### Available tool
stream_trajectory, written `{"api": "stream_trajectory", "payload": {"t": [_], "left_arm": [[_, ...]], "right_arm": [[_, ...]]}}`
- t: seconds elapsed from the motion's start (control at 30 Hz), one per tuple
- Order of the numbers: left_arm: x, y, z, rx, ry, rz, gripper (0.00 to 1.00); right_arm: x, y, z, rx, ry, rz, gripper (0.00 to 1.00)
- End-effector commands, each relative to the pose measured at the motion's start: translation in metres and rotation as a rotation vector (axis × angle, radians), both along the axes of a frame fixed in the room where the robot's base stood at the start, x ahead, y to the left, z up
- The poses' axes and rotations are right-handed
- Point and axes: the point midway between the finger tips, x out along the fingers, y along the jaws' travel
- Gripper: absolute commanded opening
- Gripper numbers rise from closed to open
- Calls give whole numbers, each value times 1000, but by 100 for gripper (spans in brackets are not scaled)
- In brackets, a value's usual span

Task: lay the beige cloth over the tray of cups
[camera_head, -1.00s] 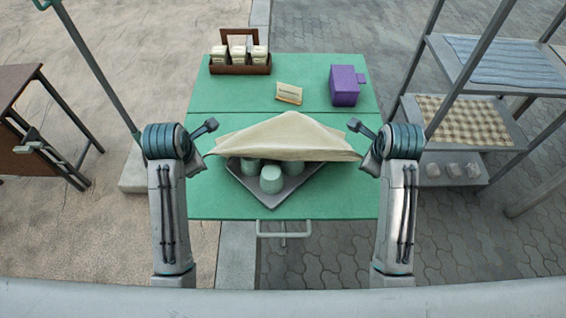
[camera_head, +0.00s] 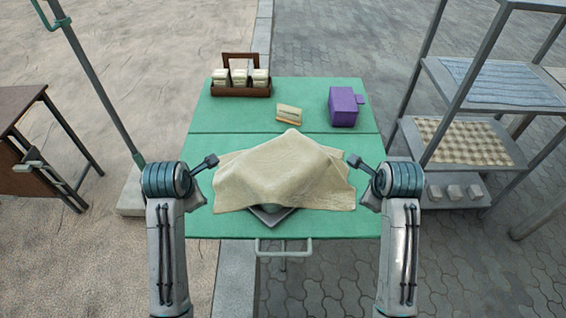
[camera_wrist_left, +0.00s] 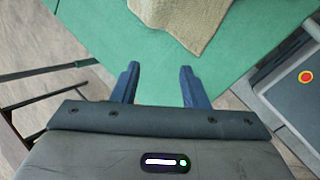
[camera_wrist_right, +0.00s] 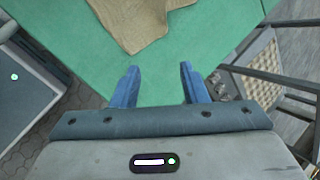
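The beige cloth (camera_head: 285,172) is draped over the tray of cups in the middle of the green table, with raised bumps and hanging sides. A front corner of the tray (camera_head: 271,215) shows under the cloth's front edge, with part of one cup in shadow behind it; the other cups are hidden. My left gripper (camera_wrist_left: 160,80) is open and empty, left of the cloth and apart from it. My right gripper (camera_wrist_right: 160,82) is open and empty, right of the cloth and apart from it. The cloth's edge also shows in the left wrist view (camera_wrist_left: 190,18) and the right wrist view (camera_wrist_right: 135,18).
A brown wooden caddy with jars (camera_head: 240,90) stands at the table's back left. A small card stand (camera_head: 289,114) and a purple box (camera_head: 344,107) stand at the back right. A metal shelf (camera_head: 470,145) rises at the right. The table's front corners are clear.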

Motion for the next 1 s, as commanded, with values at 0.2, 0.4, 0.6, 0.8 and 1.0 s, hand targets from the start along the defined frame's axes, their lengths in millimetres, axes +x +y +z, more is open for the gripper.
{"api": "stream_trajectory", "payload": {"t": [0.2, 0.4, 0.6, 0.8, 1.0], "left_arm": [[0, 0, 2, -1, -1, 0, 40], [-6, 0, 27, -1, -5, 1, 40], [-21, 0, 56, -1, -4, -1, 40], [-35, -1, 82, -2, -5, 0, 40], [-40, 0, 89, 0, -2, 0, 40]], "right_arm": [[0, 0, 2, 1, -1, 0, 40], [-6, 0, 27, 1, -5, -1, 40], [-21, 0, 55, 0, -4, 0, 40], [-35, 1, 82, 2, -5, 0, 40], [-40, 0, 89, 1, -3, 0, 40]]}}
